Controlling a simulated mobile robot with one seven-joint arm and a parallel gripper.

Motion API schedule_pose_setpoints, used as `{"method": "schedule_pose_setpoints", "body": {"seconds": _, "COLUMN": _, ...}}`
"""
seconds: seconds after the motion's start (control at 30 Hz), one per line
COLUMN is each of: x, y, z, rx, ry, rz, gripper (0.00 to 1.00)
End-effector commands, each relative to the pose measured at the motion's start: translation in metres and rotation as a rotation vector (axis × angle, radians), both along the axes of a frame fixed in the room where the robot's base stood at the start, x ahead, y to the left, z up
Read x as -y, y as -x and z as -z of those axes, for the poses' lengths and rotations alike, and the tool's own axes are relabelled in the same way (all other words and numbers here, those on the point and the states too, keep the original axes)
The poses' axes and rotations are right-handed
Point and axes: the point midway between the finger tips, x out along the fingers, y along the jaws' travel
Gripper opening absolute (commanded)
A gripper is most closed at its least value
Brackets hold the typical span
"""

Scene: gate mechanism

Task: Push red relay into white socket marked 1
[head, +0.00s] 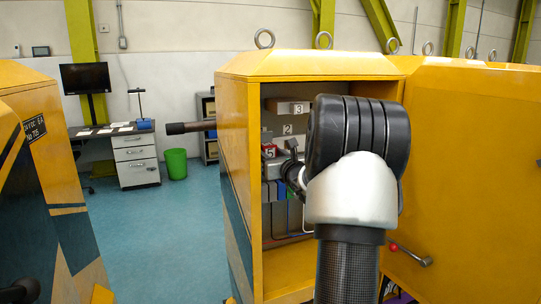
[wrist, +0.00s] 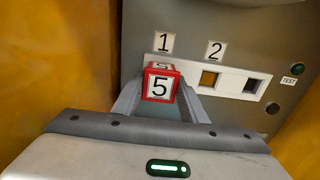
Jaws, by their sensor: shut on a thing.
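The red relay (wrist: 160,84), a small block with a white face marked 5, shows in the wrist view between the fingers of my gripper (wrist: 159,95). My gripper is shut on it. The relay is in front of the white socket strip (wrist: 235,86), just below the label 1 (wrist: 163,42), and hides the socket marked 1. I cannot tell how deep the relay sits or whether it touches the socket. In the head view the red relay (head: 269,151) shows inside the yellow cabinet, with my arm covering much of the opening.
Right of the relay, an amber square (wrist: 209,79) fills the opening under label 2, and a dark opening (wrist: 251,86) lies further right. A green button (wrist: 298,69) is by the TEST label. The yellow cabinet (head: 238,170) has its door (head: 480,170) open on the right.

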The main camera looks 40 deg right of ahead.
Motion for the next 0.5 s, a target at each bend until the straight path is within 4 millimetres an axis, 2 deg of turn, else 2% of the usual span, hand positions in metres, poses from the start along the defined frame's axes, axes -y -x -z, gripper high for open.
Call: {"method": "schedule_pose_setpoints", "body": {"seconds": 0.5, "x": 0.0010, "y": -0.0050, "z": -0.0005, "rx": 0.001, "ry": 0.000, "rz": 0.000, "gripper": 0.15}}
